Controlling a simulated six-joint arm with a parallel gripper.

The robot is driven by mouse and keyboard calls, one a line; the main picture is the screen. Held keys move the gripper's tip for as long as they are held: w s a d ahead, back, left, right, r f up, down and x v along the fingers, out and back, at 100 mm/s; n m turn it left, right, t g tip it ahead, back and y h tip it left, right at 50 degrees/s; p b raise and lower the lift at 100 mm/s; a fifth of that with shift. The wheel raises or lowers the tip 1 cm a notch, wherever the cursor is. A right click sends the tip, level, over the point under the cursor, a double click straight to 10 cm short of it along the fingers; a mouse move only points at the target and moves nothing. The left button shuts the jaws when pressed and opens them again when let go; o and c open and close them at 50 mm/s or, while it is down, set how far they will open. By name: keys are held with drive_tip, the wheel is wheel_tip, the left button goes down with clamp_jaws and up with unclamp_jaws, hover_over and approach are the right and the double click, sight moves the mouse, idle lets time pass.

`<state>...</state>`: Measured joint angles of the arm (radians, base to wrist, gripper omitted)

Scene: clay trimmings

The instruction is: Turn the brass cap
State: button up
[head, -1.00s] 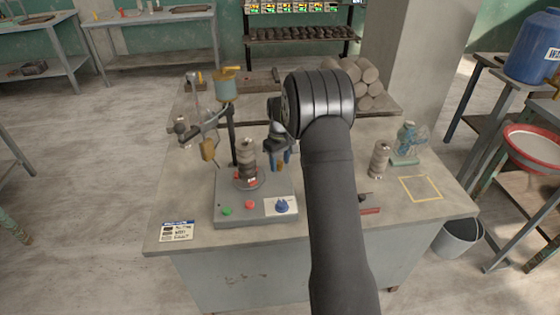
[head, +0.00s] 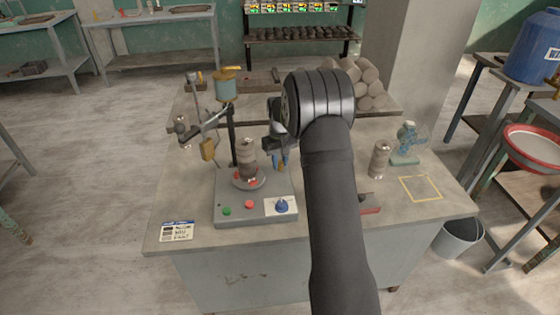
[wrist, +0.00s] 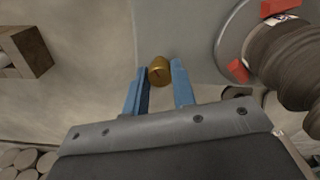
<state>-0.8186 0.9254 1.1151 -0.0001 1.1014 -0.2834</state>
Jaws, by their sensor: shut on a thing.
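The brass cap (wrist: 160,70) is a small round golden piece with a dark slot line across its face. In the wrist view it sits between the two blue fingers of my gripper (wrist: 160,83), which is shut on it near the fingertips. In the head view my gripper (head: 281,160) points down at the back right of the grey machine base (head: 232,217), just right of the clay stack on the turntable. My arm and wrist cover part of this area, and the cap is too small there to read its turn.
The ribbed clay stack (head: 247,158) stands close left of my gripper. A yellow-outlined square (head: 421,188) is empty.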

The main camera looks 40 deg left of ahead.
sight(280, 162)
drive_tip(key=m, duration=0.4)
drive_tip(key=shift+m, duration=2.3)
drive_tip(key=o, duration=1)
wheel_tip(280, 162, up, 18)
drive_tip(key=shift+f, duration=0.25)
drive_tip(key=shift+f, duration=0.1)
wheel_tip(280, 162, down, 17)
drive_tip(key=shift+f, duration=0.15)
